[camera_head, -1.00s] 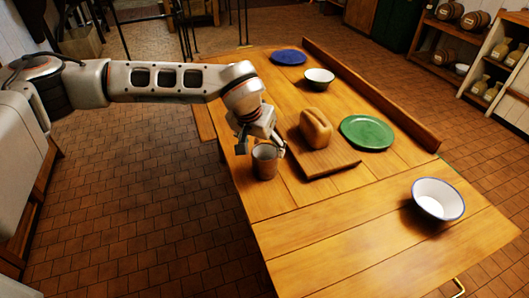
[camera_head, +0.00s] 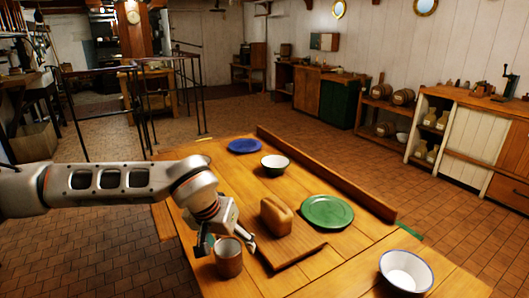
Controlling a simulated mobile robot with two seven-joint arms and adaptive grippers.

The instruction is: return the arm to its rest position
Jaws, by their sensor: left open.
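My left arm comes in from the left over the table (camera_head: 330,274). Its gripper (camera_head: 226,243) is open, with its fingers pointing down just behind and to either side of a brownish metal cup (camera_head: 229,261). The cup stands upright on the table; whether a finger touches it I cannot tell. My right gripper is not in view.
A bread loaf (camera_head: 276,216) sits on a wooden board (camera_head: 287,252) right of the gripper. A raised ledge (camera_head: 330,176) edges the table's far side.

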